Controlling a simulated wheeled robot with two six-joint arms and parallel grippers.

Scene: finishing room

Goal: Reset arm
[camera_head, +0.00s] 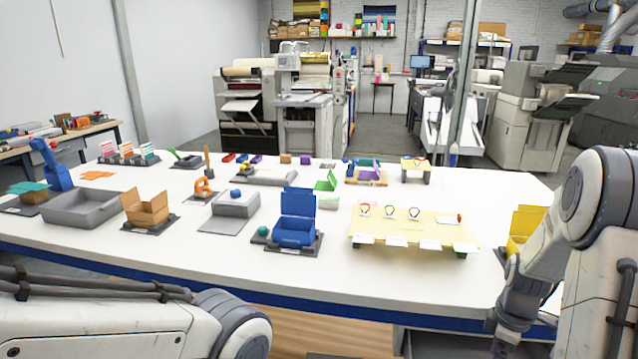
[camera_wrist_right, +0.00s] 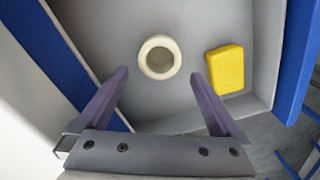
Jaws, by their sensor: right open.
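My right gripper (camera_wrist_right: 158,78) is open, with its two purple-grey fingers spread apart in the right wrist view. Nothing is between the fingertips except the view of a cream ring (camera_wrist_right: 160,57) beyond them. The ring lies in a grey bin (camera_wrist_right: 200,22), with a yellow block (camera_wrist_right: 225,68) to its right. I cannot tell the gap between the fingertips and the ring. In the head view my right arm reaches down at the table's front right edge. My left arm shows at the lower left, but its gripper is out of view.
The white table (camera_head: 330,285) holds a yellow board (camera_head: 420,235) on feet, an open blue box (camera_head: 296,230), a cardboard box (camera_head: 146,208), a grey tray (camera_head: 80,212) and a yellow box (camera_head: 524,225) beside my right arm. The table's front strip is clear.

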